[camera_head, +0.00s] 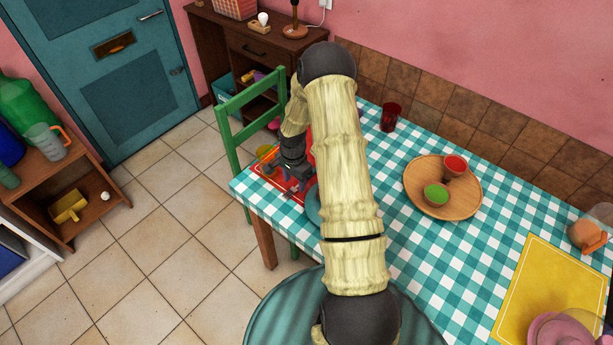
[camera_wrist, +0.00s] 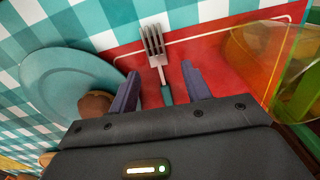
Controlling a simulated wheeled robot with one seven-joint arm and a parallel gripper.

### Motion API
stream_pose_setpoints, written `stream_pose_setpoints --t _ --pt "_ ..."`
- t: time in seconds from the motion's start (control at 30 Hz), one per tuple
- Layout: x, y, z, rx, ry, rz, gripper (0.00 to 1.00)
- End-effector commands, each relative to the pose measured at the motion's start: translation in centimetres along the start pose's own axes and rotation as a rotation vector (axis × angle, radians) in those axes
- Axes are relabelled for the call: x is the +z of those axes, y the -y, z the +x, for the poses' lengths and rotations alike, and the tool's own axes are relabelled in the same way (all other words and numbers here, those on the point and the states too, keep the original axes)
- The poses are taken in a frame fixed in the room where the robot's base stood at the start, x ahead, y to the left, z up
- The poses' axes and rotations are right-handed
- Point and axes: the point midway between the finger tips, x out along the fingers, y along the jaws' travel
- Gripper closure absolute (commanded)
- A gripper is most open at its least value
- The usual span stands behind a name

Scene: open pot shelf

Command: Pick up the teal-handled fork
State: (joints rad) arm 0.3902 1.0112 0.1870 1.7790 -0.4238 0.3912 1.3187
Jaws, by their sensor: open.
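The teal-handled fork lies on a red placemat with a pale border line. In the wrist view its metal tines (camera_wrist: 153,42) point away from my gripper, and its teal handle (camera_wrist: 167,95) lies between my fingers in the picture, its end hidden by the gripper body. My gripper (camera_wrist: 160,85) is open, one finger on each side of the handle, with nothing held. The height gap to the fork is hard to judge. In the head view my gripper (camera_head: 298,170) is over the red placemat (camera_head: 278,178); my arm covers part of it.
A blue plate (camera_wrist: 62,78) with a brown round item (camera_wrist: 95,105) lies left of the fork. A clear orange-green cup (camera_wrist: 262,50) stands close on the right. A green chair (camera_head: 236,120) stands at the table edge. A wooden tray (camera_head: 415,190) with two bowls is farther right.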

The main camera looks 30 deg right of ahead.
Motion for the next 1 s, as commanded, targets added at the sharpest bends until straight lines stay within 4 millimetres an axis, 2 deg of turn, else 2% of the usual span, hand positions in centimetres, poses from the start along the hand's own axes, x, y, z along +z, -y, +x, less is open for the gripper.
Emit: stream_pose_setpoints --t 0.1,0.2,0.7,0.93,1.0 --pt "0.0 0.0 1.3 0.0 0.001 0.0 0.52" --pt "0.0 0.0 1.8 -0.001 0.0 0.001 0.52" --pt "0.0 0.0 1.8 -0.001 0.0 0.0 0.52" --pt "0.0 0.0 1.8 -0.001 0.0 0.0 0.97" --pt "0.0 0.0 1.8 -0.001 0.0 0.0 1.0"
